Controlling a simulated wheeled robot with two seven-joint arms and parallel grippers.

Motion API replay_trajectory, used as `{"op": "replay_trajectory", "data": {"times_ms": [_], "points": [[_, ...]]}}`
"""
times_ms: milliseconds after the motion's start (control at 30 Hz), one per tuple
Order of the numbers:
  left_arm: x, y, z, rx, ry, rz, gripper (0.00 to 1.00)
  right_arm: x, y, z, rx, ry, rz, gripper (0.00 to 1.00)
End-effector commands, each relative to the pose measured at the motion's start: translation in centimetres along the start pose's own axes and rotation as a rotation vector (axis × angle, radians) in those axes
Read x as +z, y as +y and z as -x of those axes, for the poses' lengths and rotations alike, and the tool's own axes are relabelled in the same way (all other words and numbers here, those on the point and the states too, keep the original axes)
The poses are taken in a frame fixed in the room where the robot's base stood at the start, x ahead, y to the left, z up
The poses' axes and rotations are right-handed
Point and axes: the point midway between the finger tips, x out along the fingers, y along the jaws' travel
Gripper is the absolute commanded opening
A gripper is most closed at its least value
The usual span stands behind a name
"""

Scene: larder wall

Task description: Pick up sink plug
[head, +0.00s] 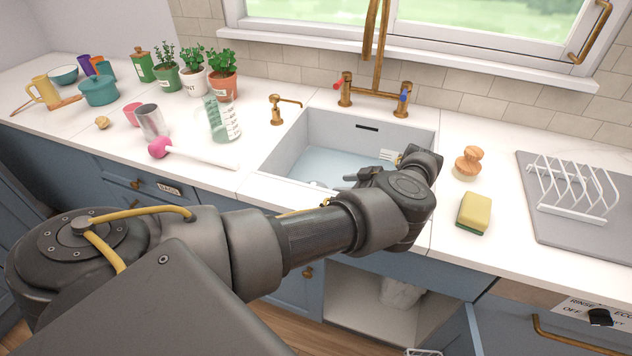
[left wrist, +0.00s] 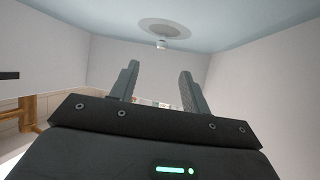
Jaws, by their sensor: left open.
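The sink plug (left wrist: 161,42) shows in the left wrist view as a small pale knob at the grey round drain on the sink's floor. In the head view a small pale bit of it (head: 318,184) shows at the sink's front, partly hidden by the rim. My left gripper (head: 354,178) reaches over the front of the white sink (head: 285,158). In the left wrist view its two fingers (left wrist: 158,82) are apart with nothing between them, and the plug lies beyond their tips, not touching. My right gripper is not in view.
A brass tap (head: 375,90) stands behind the sink. A yellow sponge (head: 474,210), a wooden brush (head: 469,160) and a dish rack (head: 575,190) are on the right. A pink-ended tool (head: 190,153) and a glass jug (head: 222,120) are on the left counter.

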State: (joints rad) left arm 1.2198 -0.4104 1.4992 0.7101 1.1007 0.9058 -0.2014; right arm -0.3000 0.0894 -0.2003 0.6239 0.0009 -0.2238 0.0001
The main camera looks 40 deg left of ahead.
Motion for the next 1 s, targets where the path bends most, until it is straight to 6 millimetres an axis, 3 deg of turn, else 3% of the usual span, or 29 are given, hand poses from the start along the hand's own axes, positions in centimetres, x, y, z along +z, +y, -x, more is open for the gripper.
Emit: {"op": "replay_trajectory", "data": {"times_ms": [167,500,667,833,1000], "points": [[0.0,-0.1,-0.5,-0.004,0.002,0.003,0.47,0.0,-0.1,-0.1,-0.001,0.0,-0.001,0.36],[0.1,-0.1,-5.1,-0.003,0.001,0.002,0.47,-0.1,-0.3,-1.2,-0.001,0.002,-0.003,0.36],[0.1,0.0,-5.6,0.001,0.0,0.0,0.47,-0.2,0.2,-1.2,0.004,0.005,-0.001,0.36],[-0.3,0.0,-6.4,-0.001,0.001,-0.001,0.47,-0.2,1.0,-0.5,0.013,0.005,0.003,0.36],[-0.5,-0.1,-9.1,-0.001,0.001,0.0,0.47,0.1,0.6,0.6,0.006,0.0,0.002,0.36]]}}
